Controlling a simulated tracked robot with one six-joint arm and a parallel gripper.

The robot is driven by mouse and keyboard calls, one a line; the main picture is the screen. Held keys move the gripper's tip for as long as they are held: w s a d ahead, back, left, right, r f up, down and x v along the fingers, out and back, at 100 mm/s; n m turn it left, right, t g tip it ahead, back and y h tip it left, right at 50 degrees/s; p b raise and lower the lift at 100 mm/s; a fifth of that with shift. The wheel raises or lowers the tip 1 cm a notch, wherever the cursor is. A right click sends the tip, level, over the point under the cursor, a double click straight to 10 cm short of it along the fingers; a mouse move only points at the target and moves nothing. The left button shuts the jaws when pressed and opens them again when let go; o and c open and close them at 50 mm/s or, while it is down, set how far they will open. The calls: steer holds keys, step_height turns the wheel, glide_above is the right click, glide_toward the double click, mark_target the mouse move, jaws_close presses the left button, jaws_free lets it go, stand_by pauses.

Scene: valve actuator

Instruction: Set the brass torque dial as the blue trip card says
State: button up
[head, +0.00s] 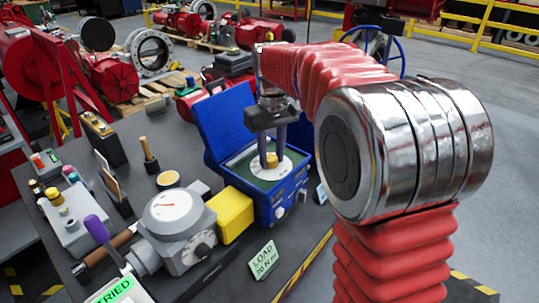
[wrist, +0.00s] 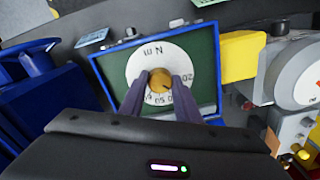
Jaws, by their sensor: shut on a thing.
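The brass torque dial (head: 272,160) is a small round knob on a white numbered disc inside an open blue case (head: 262,214). The dial's setting is unclear.
A green-white card (head: 264,259) reading LOAD 20 Nm stands in front of the case. A grey gauge unit (head: 176,221) with a yellow block (head: 232,213) is close at the left. The case's raised blue lid (head: 222,120) is behind my gripper.

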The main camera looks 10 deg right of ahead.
mark_target(271, 158)
stand_by(0.3)
steer(key=o, duration=1)
steer(key=shift+o, duration=0.2)
steer(key=shift+r, duration=0.1)
step_height(271, 158, up, 14)
steer(key=shift+f, duration=0.25)
